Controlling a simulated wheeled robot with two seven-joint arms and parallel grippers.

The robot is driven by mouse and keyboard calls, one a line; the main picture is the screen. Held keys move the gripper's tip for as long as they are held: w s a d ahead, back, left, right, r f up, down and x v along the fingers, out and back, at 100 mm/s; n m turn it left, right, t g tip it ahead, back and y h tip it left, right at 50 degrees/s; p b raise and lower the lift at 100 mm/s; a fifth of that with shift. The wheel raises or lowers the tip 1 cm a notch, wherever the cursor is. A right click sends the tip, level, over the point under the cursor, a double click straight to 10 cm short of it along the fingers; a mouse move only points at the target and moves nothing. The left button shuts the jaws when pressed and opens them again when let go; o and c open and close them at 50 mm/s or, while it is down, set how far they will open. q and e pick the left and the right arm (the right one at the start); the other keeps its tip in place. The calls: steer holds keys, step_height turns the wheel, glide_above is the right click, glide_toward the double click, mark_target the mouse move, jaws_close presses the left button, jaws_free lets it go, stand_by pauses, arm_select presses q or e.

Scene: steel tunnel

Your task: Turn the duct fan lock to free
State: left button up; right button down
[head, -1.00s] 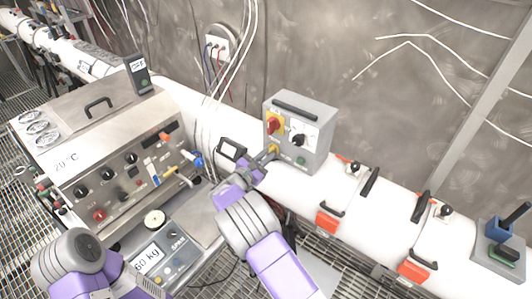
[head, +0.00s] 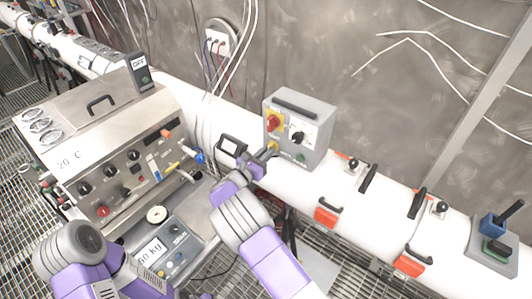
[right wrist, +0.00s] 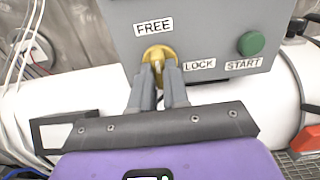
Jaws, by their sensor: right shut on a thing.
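The duct fan control box (head: 297,130) is a grey box on the white duct. Its yellow lock (right wrist: 158,54) sits low on the front, with a FREE label (right wrist: 153,27) above it and a LOCK label (right wrist: 199,64) to its right. My right gripper (head: 268,150) reaches it from the lower left. In the right wrist view the gripper (right wrist: 163,72) has its two fingers shut on the lock, one each side. The fingers partly hide the lock, so I cannot tell exactly where it points. My left arm shows at the lower left, but its gripper is out of view.
A green START button (right wrist: 251,43) is right of the lock. A red knob (head: 273,122) on a yellow plate and a black knob (head: 298,138) are above it. A steel console (head: 115,150) stands left. Orange-red latches (head: 326,214) line the duct to the right.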

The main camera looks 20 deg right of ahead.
steer(key=c, duration=1.1)
jaws_free()
steer(key=shift+a, duration=0.1)
steer(key=b+v, duration=0.1)
steer(key=v, duration=0.6)
steer(key=shift+s+a, duration=0.15)
steer(key=shift+s, duration=0.05)
